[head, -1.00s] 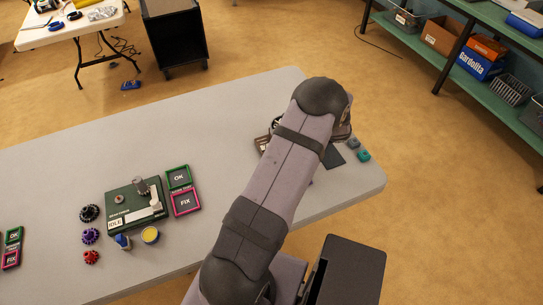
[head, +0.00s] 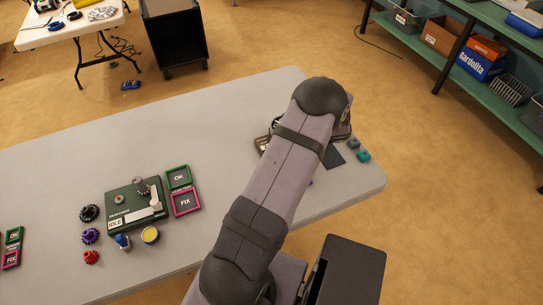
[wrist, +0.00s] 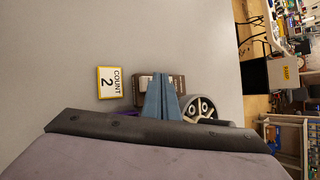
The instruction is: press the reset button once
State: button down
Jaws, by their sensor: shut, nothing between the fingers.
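My gripper (wrist: 161,76) shows in the wrist view as two blue-grey fingers, shut and empty. Its tips overlap a brown-grey device (wrist: 141,99) with a pale top; I cannot tell whether they touch it. No reset button can be made out, and the fingers cover the middle of the device. A yellow-edged card reading COUNT 2 (wrist: 109,82) lies beside it. In the head view my arm hides the gripper, and only part of a brownish device (head: 261,144) shows beside the arm.
A round metallic part with holes (wrist: 201,108) sits right of the fingers. On the table (head: 95,165) are a green IDLE fixture (head: 120,204), OK (head: 179,177) and FIX (head: 185,202) trays, and several small gears. Teal blocks (head: 363,155) lie near the right edge. The table's middle is clear.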

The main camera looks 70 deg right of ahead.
jog(key=shift+f, duration=0.15)
jog(key=shift+f+b, duration=0.3)
jog(key=shift+b, duration=0.2)
jog(key=shift+f+b, duration=0.45)
jog(key=shift+f, duration=0.05)
dwell(0.8)
jog(key=shift+r, duration=0.1)
jog(key=shift+r+p, duration=0.6)
jog(key=shift+r, duration=0.25)
jog(key=shift+r+p, duration=1.7)
jog(key=shift+r, duration=0.85)
